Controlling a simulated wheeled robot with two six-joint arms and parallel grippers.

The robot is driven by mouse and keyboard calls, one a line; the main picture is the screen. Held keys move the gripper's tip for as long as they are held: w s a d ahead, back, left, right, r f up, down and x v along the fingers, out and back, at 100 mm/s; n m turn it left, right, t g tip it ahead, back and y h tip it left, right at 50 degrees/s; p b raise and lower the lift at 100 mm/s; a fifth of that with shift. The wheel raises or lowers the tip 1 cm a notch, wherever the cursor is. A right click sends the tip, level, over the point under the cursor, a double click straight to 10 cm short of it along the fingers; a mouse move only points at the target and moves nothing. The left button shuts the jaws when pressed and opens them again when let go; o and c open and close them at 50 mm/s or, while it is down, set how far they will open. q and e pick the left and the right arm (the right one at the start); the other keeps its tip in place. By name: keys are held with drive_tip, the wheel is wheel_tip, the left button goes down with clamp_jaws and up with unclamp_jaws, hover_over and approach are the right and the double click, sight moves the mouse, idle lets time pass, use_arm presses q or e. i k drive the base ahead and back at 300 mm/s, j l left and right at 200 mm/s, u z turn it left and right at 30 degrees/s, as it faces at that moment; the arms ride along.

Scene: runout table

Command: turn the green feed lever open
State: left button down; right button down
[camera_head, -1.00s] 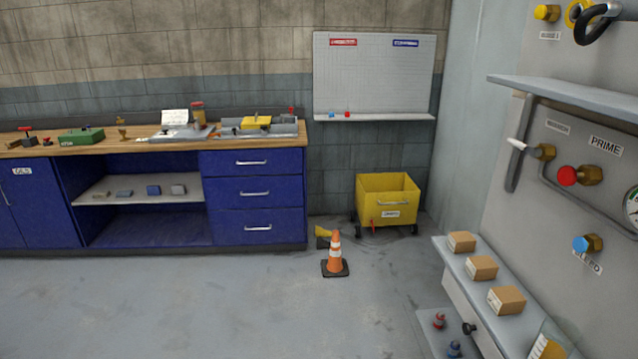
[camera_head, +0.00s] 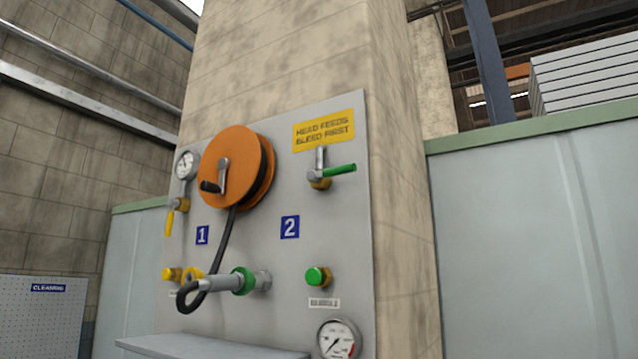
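The green feed lever (camera_head: 338,170) sits at the upper right of a grey panel, under a yellow sign reading "HEAD FEEDS BLEED FIRST" (camera_head: 324,130). Its green handle points right, roughly level, from a brass and grey valve body (camera_head: 319,181) with a vertical pipe above. A blue "2" plate (camera_head: 290,227) is below and left of it. Neither of my grippers shows in this view, and nothing touches the lever.
The grey panel (camera_head: 262,318) is on a stone pillar. It carries an orange hose reel (camera_head: 230,167) with a black hose, a yellow lever (camera_head: 169,222), a green knob (camera_head: 318,276), and a gauge (camera_head: 338,340). A grey shelf (camera_head: 205,347) juts out below.

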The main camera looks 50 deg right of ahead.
sight(314, 177)
drive_tip(key=z, duration=1.7)
